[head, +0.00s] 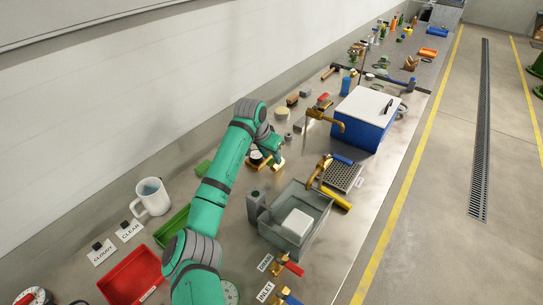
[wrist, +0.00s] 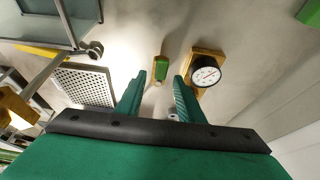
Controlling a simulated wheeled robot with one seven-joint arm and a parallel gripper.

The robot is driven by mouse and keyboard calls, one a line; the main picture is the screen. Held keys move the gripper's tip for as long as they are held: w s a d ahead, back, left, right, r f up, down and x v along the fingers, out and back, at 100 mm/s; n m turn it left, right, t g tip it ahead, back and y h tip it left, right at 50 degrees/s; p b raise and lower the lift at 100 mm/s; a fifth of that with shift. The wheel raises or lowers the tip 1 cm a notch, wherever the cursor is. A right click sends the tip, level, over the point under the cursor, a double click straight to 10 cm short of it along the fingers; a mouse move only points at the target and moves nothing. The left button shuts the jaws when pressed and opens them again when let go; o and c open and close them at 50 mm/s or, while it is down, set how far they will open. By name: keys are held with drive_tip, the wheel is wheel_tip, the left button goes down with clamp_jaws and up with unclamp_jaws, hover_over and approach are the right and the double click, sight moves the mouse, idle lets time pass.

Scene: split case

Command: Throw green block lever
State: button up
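In the wrist view a small green lever (wrist: 161,72) on a narrow brass-coloured base lies between my fingertips in the picture. In the head view a brass-coloured piece (head: 278,165) shows just below my arm's end; I cannot tell if it belongs to the lever. My gripper (wrist: 160,77) is open, with two green fingers spread apart and nothing held. It points down over the bench, and its gap to the lever is unclear. In the head view my arm's end hides the fingers and the lever.
A round gauge on a wooden-coloured block (wrist: 205,71) is close by the right finger. A perforated plate (wrist: 84,84) lies to the left. In the head view, a grey bin (head: 322,222), brass taps (head: 320,170) and a blue case (head: 360,130) stand on the bench.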

clamp_jaws()
drive_tip(key=shift+d+f+n, duration=0.1)
drive_tip(key=shift+d+n, duration=0.05)
drive_tip(key=shift+n, duration=0.15)
drive_tip(key=shift+w+d+n+g+y, duration=0.15)
drive_tip(key=shift+d+n+y, duration=0.8)
drive_tip(key=shift+n, duration=1.9)
drive_tip(key=shift+w+d+n+g+y, duration=0.2)
drive_tip(key=shift+d+n+y, duration=0.75)
drive_tip(key=shift+n, duration=1.95)
drive_tip(key=shift+w+d+n+g+y, duration=0.15)
drive_tip(key=shift+d+n+y, duration=0.8)
drive_tip(key=shift+n, duration=1.9)
drive_tip(key=shift+a+y, duration=0.35)
drive_tip(key=shift+y, duration=0.1)
